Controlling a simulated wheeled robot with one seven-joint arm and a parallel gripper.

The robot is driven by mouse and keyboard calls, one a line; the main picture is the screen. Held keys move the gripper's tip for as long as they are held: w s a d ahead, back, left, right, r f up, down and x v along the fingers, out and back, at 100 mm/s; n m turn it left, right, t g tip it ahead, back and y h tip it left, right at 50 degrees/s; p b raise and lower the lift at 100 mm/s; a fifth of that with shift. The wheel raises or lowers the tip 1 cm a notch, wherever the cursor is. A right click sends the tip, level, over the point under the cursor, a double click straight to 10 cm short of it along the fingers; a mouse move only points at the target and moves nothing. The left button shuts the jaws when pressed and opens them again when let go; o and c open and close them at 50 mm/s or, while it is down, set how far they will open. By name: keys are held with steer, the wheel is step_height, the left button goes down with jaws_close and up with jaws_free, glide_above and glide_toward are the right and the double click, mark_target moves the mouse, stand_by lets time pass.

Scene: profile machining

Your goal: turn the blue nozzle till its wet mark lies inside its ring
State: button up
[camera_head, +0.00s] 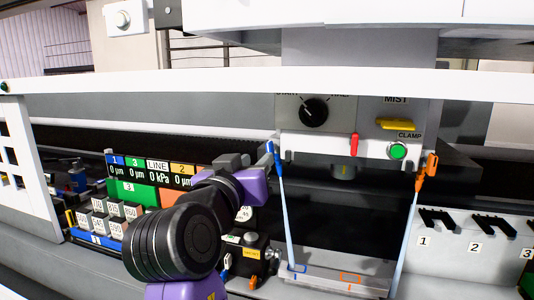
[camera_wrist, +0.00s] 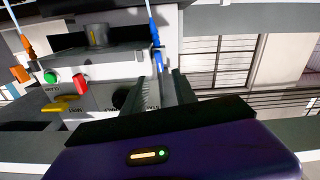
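The blue nozzle (camera_head: 271,147) hangs at the left of the machine head, and a pale jet runs from it down to the bed. The jet ends at or near the left part of the blue ring (camera_head: 297,269); the wet mark is too small to place exactly. My gripper (camera_head: 262,160) is at the blue nozzle. In the wrist view the fingertips (camera_wrist: 165,76) reach the end of the blue nozzle (camera_wrist: 157,58). Whether they grip it or only stand around it cannot be told.
The orange nozzle (camera_head: 430,166) hangs at the right, with its own jet; the orange ring (camera_head: 350,278) is on the bed. A red lever (camera_head: 354,145), a yellow handle (camera_head: 397,124) and a green button (camera_head: 398,151) sit on the head. A white rail (camera_head: 330,84) crosses in front.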

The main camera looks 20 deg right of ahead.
mark_target(268, 150)
steer(key=shift+p+x, duration=1.2)
steer(key=shift+x, duration=2.7)
steer(key=shift+f, duration=0.1)
jaws_close()
